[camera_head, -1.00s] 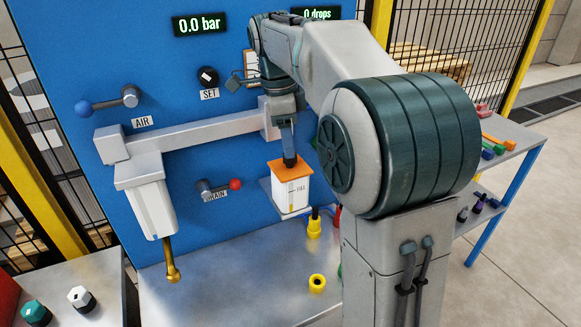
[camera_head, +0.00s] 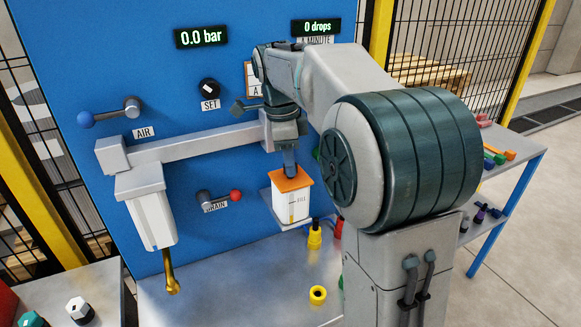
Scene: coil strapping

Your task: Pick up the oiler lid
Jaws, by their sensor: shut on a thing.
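The oiler lid (camera_head: 291,182) is a flat orange cap on top of the oiler (camera_head: 290,207), a white square cup with a FILL mark, on a small shelf on the blue panel. My gripper (camera_head: 290,170) points straight down from above and is shut on the lid. The fingertips are small and partly hidden at the lid's top. The lid appears to rest on the cup's rim; I see no clear gap between them.
A blue-knobbed AIR lever (camera_head: 108,112), a SET knob (camera_head: 209,88) and a red-knobbed DRAIN lever (camera_head: 218,197) stick out from the panel. A grey bar (camera_head: 195,144) carries a white filter bowl (camera_head: 151,212) at left.

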